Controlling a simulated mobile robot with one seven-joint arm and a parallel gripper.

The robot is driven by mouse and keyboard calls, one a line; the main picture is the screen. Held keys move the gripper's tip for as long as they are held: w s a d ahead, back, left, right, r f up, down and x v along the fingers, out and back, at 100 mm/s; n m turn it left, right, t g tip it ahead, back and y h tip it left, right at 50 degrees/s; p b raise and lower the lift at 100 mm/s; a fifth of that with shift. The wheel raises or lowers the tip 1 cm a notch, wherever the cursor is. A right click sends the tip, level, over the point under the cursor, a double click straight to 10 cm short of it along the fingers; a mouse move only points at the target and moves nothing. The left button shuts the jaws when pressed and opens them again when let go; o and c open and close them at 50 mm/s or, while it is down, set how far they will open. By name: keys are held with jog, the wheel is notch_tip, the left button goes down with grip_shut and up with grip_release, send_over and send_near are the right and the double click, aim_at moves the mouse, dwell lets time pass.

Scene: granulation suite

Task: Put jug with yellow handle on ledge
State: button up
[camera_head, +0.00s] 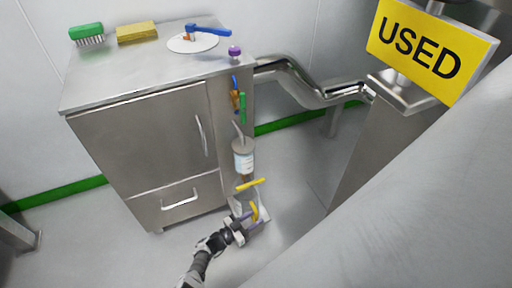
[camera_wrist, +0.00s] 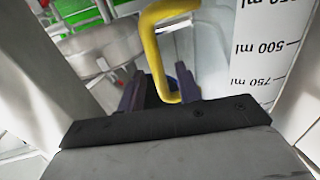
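The jug with the yellow handle shows in the wrist view as a pale wall with millilitre marks (camera_wrist: 270,50). Its yellow handle (camera_wrist: 152,45) reaches down between my two purple-tipped fingers. My gripper (camera_wrist: 160,88) is open around the handle; a dark gap shows on the handle's left, and the right finger is close to it or touching. In the head view my gripper (camera_head: 246,219) is low beside the cabinet, at the small white jug (camera_head: 264,214), which it partly hides. Which surface is the ledge is not clear.
A steel cabinet (camera_head: 140,135) stands at left. On its top are a green brush (camera_head: 87,33), a yellow sponge (camera_head: 137,33) and a white disc (camera_head: 192,43) with a blue handle. A labelled cylinder (camera_head: 243,158) and yellow bar (camera_head: 250,184) are above the jug. A USED sign (camera_head: 425,45) hangs right.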

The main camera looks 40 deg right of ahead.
jog(key=a+p, duration=0.1)
jog(key=a, duration=0.9)
jog(key=shift+w+a, duration=0.15)
jog(key=shift+a, duration=0.25)
